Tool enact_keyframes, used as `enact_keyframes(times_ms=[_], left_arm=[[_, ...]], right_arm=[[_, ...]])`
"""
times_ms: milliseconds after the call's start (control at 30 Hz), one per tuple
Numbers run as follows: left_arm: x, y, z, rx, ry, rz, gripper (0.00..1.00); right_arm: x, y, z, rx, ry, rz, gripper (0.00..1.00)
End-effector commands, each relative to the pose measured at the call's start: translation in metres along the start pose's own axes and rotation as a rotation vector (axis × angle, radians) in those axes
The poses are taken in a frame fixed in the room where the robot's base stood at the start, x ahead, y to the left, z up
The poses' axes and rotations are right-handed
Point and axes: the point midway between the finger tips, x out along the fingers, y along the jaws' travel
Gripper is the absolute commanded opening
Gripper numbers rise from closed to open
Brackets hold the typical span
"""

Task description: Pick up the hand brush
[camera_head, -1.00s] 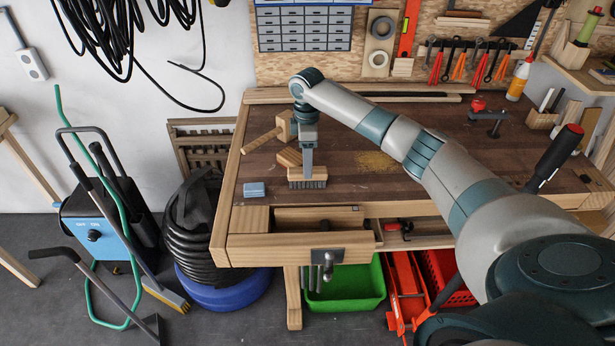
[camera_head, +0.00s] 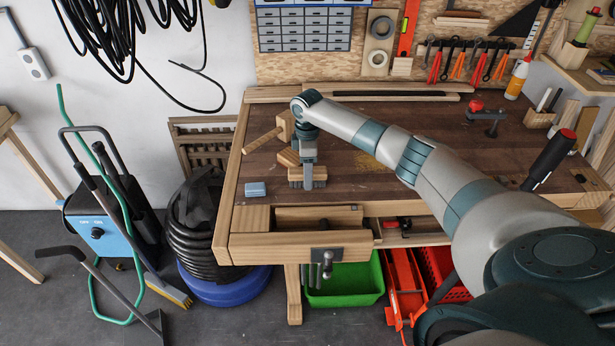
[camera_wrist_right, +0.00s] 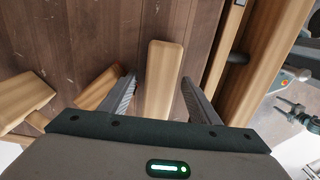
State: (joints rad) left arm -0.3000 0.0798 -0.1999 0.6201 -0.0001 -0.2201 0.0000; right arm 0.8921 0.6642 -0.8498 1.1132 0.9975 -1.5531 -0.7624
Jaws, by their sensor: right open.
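The hand brush (camera_head: 295,173), a wooden block with dark bristles, lies on the workbench near its front left, bristles toward the front edge. My right gripper (camera_head: 308,180) is down at the brush in the head view and covers its middle. In the right wrist view the pale wooden brush (camera_wrist_right: 163,70) lies between the two open fingers of my right gripper (camera_wrist_right: 160,98). Gaps show on both sides, so the fingers do not press on it there. My left gripper is not in view.
A wooden mallet (camera_head: 265,139) lies behind the brush, and a small blue block (camera_head: 255,189) lies to its left. An open drawer (camera_head: 300,240) is at the bench front. A red-topped clamp (camera_head: 478,106) stands at the back right. The bench middle is mostly clear.

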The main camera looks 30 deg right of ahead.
Motion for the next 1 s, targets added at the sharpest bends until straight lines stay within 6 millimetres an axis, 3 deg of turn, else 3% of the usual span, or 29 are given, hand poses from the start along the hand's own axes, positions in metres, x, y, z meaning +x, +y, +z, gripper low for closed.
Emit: enact_keyframes(times_ms=[133, 333, 767, 1000], left_arm=[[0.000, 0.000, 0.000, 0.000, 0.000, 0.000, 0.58], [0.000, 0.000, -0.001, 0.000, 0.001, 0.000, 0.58], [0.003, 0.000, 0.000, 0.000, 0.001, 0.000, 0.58], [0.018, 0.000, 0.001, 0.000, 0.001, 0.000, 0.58]], right_arm=[[0.000, 0.000, 0.000, 0.000, 0.000, 0.000, 0.56], [0.000, 0.000, 0.000, 0.000, 0.000, 0.000, 0.11], [-0.005, 0.001, 0.000, 0.000, 0.001, 0.001, 0.10], [-0.029, 0.002, -0.001, 0.000, 0.003, 0.004, 0.10]])
